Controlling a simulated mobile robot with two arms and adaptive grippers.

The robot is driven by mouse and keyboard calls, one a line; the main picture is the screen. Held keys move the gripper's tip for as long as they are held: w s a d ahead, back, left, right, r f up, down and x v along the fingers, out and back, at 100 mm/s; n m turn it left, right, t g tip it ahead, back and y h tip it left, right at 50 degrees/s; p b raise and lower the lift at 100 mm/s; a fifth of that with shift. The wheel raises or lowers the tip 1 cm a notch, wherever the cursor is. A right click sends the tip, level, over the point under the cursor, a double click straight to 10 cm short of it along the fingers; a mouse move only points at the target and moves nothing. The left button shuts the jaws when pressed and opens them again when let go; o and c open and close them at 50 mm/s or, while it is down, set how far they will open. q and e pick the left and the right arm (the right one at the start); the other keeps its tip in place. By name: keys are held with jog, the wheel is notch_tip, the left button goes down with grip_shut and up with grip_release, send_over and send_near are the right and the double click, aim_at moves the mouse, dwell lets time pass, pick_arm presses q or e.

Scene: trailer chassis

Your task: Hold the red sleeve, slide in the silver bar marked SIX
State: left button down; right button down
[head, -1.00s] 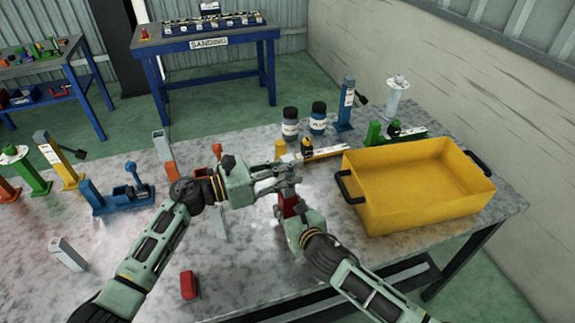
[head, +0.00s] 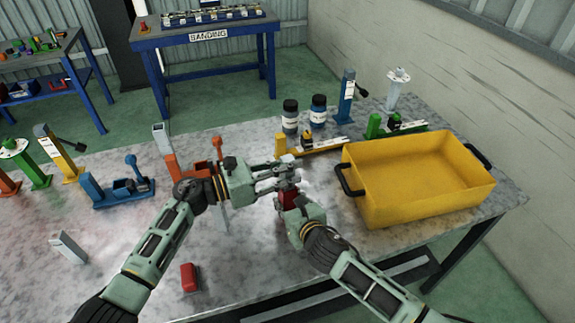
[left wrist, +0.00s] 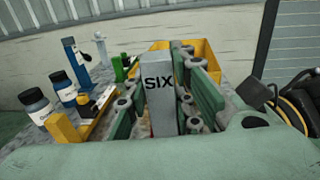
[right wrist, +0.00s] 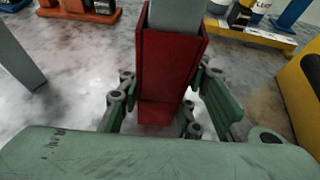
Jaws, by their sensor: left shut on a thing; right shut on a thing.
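My left gripper (head: 284,174) is shut on the silver bar, which stands upright with SIX facing the camera in the left wrist view (left wrist: 160,95). My right gripper (head: 288,201) is shut on the red sleeve (right wrist: 168,75), just below the left gripper. The sleeve is upright and open at the top. In the right wrist view the bar's lower part (right wrist: 173,14) is at the sleeve's mouth and appears to enter it. How deep it goes is hidden by the sleeve's front wall. In the head view the grippers cover most of both parts.
A yellow bin (head: 400,205) stands close on the right. Two dark bottles (head: 290,117) and a yellow fixture (head: 310,146) are behind the grippers. A blue fixture (head: 118,190), a grey bar (head: 67,247) and another red piece (head: 189,277) are on the left.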

aim_at(282, 178)
pick_arm(q)
jog(key=shift+f, duration=1.6)
jog(key=c, duration=1.4)
grip_release()
jog(key=shift+f, duration=0.1)
jog(key=shift+c, duration=0.2)
notch_tip(282, 178, up, 10)
jog(key=shift+r, duration=0.1)
pick_arm(e)
jog(key=c, duration=1.1)
grip_release()
jog(key=shift+r, duration=0.1)
